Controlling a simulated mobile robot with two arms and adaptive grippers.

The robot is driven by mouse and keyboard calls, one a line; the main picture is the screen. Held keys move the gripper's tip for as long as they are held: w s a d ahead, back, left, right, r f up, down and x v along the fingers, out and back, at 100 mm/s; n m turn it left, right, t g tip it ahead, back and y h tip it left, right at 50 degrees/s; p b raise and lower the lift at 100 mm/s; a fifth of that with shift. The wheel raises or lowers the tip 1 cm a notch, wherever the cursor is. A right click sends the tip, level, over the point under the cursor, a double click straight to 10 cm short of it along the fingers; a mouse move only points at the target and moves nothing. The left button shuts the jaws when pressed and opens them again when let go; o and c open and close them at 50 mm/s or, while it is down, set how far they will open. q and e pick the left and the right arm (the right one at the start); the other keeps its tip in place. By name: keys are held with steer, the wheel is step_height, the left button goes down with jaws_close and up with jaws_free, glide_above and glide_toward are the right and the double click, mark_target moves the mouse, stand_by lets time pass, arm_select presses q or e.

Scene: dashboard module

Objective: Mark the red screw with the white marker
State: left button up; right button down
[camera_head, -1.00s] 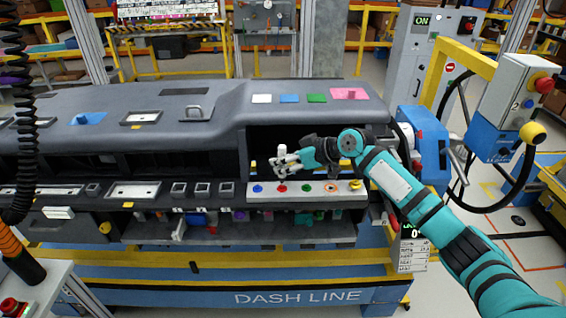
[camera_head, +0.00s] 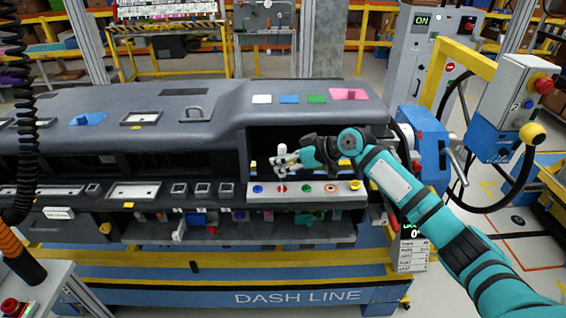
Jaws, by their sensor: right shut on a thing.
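The red screw (camera_head: 281,189) sits on the light strip (camera_head: 330,199) along the front of the dashboard opening, between a blue screw (camera_head: 257,189) and a green screw (camera_head: 306,189). A small pale streak seems to show on the red screw. My right gripper (camera_head: 283,160) is shut on the white marker (camera_head: 281,150) and holds it upright above the red screw. The jaws hide part of the marker, and a small gap shows between them and the screw. My left gripper is not in view.
The dark dashboard (camera_head: 160,105) fills the left and middle, and its hood overhangs my right gripper. An orange-ringed spot (camera_head: 331,188) and a yellow knob (camera_head: 355,185) are farther right on the strip. A blue tool unit (camera_head: 430,145) stands beside the dashboard's right end.

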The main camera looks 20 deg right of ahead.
steer(key=shift+r+p, duration=1.3)
steer(key=shift+r, duration=0.8)
